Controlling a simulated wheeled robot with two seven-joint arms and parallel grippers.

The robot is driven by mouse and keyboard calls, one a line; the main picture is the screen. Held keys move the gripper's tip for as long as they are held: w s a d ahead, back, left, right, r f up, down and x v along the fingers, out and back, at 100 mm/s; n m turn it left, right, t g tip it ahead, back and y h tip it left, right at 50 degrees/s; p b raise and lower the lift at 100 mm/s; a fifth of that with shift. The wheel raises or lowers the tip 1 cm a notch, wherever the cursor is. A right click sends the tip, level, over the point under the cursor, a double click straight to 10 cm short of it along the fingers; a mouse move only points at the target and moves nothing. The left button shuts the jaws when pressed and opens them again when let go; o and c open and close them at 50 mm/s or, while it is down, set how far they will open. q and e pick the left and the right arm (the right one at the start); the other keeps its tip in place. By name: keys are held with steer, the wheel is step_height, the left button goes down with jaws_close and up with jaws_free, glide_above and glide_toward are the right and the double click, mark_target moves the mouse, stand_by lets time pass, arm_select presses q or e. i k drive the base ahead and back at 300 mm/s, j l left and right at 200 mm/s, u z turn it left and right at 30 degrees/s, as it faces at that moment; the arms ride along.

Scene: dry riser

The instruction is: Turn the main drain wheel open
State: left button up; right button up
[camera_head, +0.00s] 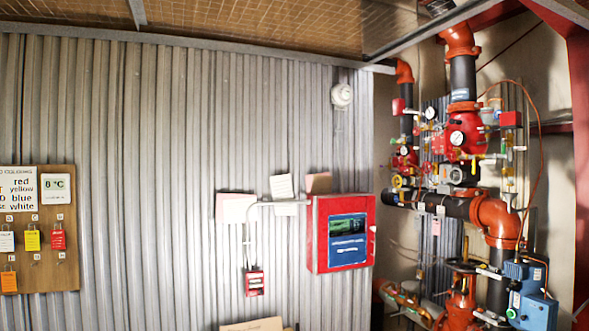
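The riser pipework with red valves (466,133) and black pipe stands in the right part of the head view. A dark handwheel (462,265) sits on top of an orange-red valve body (460,300) at the lower right. A small yellow ring-shaped part (397,181) shows at the left end of the horizontal black pipe. I cannot tell from this view which of these is the main drain wheel, or how far any wheel is turned. Neither of my grippers is in view.
A red-framed panel (340,233) hangs on the corrugated wall (160,170). A wooden board (40,275) with coloured tags is at the far left. A blue box (531,296) stands at the lower right beside the pipes. A red steel column (580,120) bounds the right edge.

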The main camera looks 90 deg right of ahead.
mark_target(426, 167)
steer(key=l+z, duration=0.2)
steer(key=l, duration=0.4)
steer(key=i+l+z, duration=0.2)
steer(key=l, duration=0.35)
steer(key=k+l+z, duration=0.25)
steer(key=l+z, duration=0.2)
steer(key=l, duration=0.85)
steer(key=l+z, duration=0.5)
steer(key=l, duration=0.8)
steer(key=l+u, duration=0.15)
steer(key=l, duration=1.1)
